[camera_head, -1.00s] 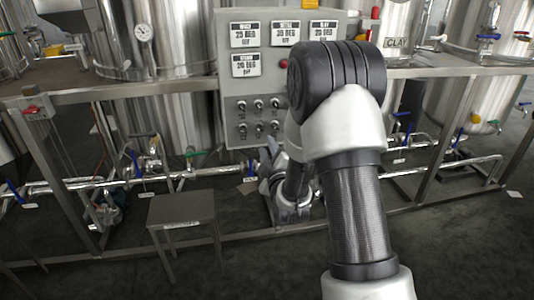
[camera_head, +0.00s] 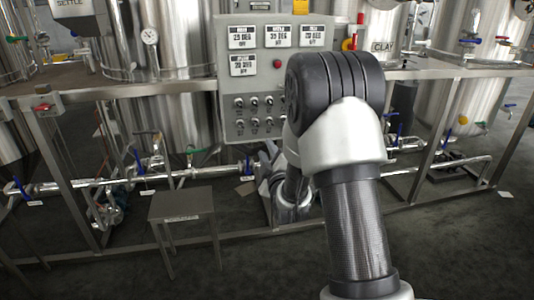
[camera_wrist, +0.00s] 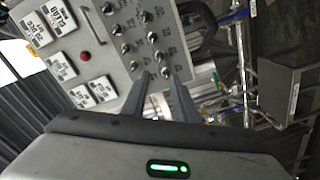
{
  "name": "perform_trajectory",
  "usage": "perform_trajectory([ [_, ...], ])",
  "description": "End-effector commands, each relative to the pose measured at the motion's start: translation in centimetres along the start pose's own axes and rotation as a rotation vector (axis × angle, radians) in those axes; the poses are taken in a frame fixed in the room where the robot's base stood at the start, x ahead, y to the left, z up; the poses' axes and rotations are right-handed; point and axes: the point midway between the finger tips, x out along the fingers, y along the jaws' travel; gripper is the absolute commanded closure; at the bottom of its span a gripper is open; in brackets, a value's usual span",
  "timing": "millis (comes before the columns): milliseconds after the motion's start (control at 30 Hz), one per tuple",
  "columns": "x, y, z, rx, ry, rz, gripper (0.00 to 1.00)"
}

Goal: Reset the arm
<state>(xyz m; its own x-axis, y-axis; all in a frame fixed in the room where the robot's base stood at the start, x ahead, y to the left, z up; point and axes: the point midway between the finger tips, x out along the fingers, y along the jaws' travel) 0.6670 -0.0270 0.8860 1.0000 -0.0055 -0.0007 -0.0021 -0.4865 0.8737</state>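My arm fills the right middle of the head view, with its dark elbow raised in front of the control panel (camera_head: 262,155) and tanks. My gripper is mostly hidden behind my arm in the head view. In the wrist view, my gripper (camera_wrist: 159,76) shows two grey fingers with a gap between their tips and nothing held. The fingers point toward the lower edge of the grey control panel (camera_wrist: 112,18), close to its black knobs. I cannot tell whether they touch it.
Steel tanks (camera_head: 175,45) stand behind a metal frame (camera_head: 60,165) with pipes and blue-handled valves. A small metal stool (camera_head: 182,205) stands at lower left. A red button (camera_head: 277,63) sits on the panel.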

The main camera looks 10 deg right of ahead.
Motion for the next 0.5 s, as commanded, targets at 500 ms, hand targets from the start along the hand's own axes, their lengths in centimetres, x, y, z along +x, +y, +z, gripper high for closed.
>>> perform_trajectory([
  [500,-1.9,3.8,-2.4,0.165,-0.096,-0.125,0.73],
])
